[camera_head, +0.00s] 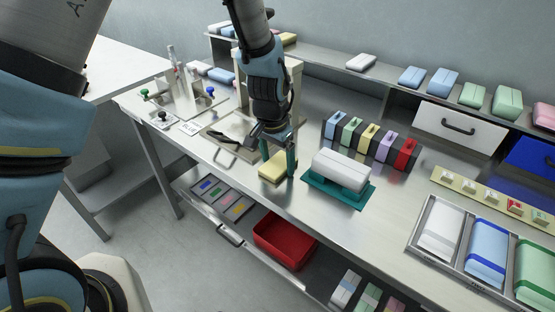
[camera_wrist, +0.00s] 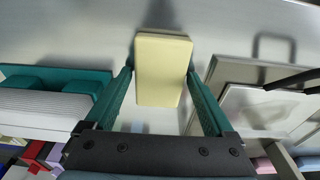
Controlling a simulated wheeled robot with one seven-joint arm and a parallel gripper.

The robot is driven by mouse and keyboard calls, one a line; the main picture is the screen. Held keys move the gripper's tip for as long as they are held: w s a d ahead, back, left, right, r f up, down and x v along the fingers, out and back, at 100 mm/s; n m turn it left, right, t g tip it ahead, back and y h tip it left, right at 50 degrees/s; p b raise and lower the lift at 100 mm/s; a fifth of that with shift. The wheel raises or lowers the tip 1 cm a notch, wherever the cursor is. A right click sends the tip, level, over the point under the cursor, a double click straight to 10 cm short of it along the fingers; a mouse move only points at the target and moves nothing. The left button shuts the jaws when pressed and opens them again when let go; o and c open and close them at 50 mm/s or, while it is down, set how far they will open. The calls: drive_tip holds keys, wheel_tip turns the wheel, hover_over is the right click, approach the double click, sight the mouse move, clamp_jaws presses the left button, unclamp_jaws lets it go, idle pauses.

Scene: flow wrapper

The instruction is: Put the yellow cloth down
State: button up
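The yellow cloth (camera_head: 271,169) is a flat folded block close to the worktop's front edge. It also shows in the wrist view (camera_wrist: 162,70), squarely between the two green fingers of my gripper (camera_wrist: 160,70). My gripper (camera_head: 279,158) points down from above with a finger on each side of the cloth, seemingly shut on it. The fingertips sit close against its sides. The cloth is at or just above the steel worktop (camera_head: 230,165); I cannot tell whether its underside touches.
A teal holder (camera_head: 359,199) with a white pack (camera_head: 341,170) stands close on the right. A framed board (camera_head: 217,138) with a black handle lies on the left. Coloured blocks (camera_head: 368,139) stand behind. A red bin (camera_head: 284,240) sits on the lower shelf.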

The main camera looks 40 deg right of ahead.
drive_tip(key=shift+o, duration=0.6)
drive_tip(key=shift+r, duration=0.1)
